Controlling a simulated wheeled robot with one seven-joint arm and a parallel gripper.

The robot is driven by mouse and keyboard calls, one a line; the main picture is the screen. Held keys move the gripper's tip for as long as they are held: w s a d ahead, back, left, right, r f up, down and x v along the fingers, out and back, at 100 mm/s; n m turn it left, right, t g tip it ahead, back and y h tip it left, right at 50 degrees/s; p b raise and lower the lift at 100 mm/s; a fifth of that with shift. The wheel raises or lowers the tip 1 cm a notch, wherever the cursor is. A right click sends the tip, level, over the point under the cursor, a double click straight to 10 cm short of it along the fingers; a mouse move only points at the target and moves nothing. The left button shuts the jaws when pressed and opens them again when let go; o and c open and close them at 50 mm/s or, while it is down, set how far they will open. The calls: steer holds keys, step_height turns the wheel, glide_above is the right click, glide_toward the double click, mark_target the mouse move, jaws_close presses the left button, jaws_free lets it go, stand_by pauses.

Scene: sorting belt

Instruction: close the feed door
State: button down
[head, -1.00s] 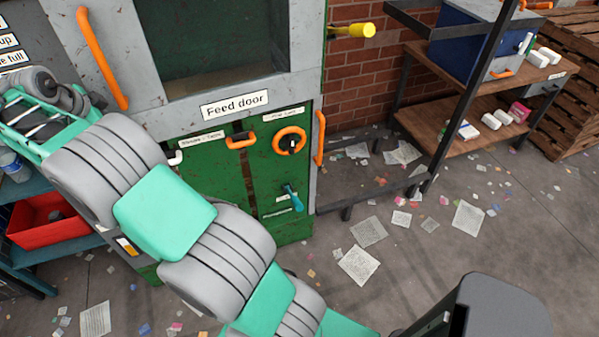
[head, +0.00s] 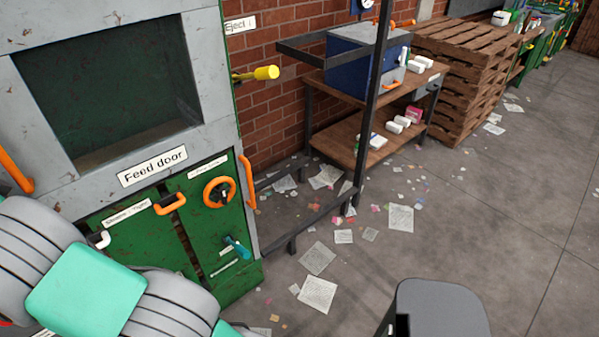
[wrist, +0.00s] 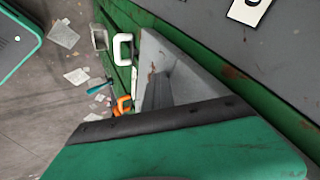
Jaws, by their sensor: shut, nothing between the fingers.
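The feed door label (head: 152,166) is on the grey front (head: 210,100) of the machine, under a dark square opening (head: 105,85) that looks recessed. An orange bar handle (head: 15,171) shows at the left edge of the head view. I cannot tell how far the door itself stands open. My arm crosses the lower left of the head view, and my gripper is outside it. In the wrist view my gripper (wrist: 158,88) is shut and empty, near the grey and green machine surfaces. Its housing fills the bottom and hides what lies behind.
Below the label are green panels with an orange ring knob (head: 219,192), an orange handle (head: 169,203) and a teal lever (head: 237,246). A yellow knob (head: 266,73) sticks out at right. A black post (head: 368,110) and shelf (head: 350,140) stand beyond. Floor at right has papers.

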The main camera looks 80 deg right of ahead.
steer(key=s+a+f+v, duration=0.1)
steer(key=a+f+v, duration=0.1)
steer(key=v, duration=1)
steer(key=w+a+f+n+y, duration=0.15)
steer(key=a+f+n, duration=0.35)
steer(key=f+n, duration=0.6)
steer(key=s+a+f+n+g+y, duration=0.1)
steer(key=s+a+f+n+y, duration=0.1)
steer(key=s+a+f+n, duration=0.35)
steer(key=s+a+f+n+g+y, duration=0.2)
steer(key=s+n, duration=0.5)
steer(key=s, duration=1.6)
step_height(320, 180, up, 7)
steer(key=d+m+t, duration=0.2)
steer(key=d+t, duration=0.1)
steer(key=t, duration=0.1)
steer(key=shift+y, duration=0.45)
